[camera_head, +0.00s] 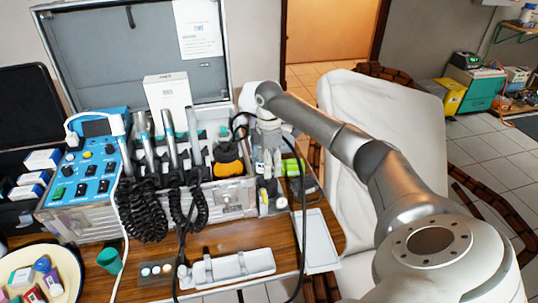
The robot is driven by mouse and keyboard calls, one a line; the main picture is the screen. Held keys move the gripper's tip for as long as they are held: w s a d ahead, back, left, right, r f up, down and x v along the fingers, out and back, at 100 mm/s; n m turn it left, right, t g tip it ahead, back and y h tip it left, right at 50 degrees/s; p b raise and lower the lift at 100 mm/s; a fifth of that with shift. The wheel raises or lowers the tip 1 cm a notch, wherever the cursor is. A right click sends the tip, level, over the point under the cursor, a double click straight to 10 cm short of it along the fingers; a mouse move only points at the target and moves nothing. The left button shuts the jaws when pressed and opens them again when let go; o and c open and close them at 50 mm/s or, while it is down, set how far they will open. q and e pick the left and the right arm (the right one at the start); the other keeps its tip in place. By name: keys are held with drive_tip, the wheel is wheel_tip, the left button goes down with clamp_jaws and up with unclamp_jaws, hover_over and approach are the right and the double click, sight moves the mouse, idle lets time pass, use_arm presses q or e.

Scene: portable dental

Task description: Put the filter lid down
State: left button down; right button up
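My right gripper (268,165) hangs pointing down at the right end of the dental unit (225,200). It is small here, and I cannot tell whether its fingers are open, shut or holding something. I cannot make out the filter lid for certain. A rounded orange and black part (228,160) sits in the unit just left of the gripper. Small bottles with yellow parts (265,196) stand below the gripper, partly hidden by it. My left gripper is not in view.
Several dental handpieces (170,140) with coiled black hoses stand left of the gripper. A blue control panel (92,170) is farther left. A white tray (232,267) and a flat pale tray (318,240) lie in front. A black cable (303,215) hangs near the gripper. A white chair (385,120) stands behind my arm.

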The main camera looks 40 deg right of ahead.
drive_tip(key=shift+r, duration=2.6)
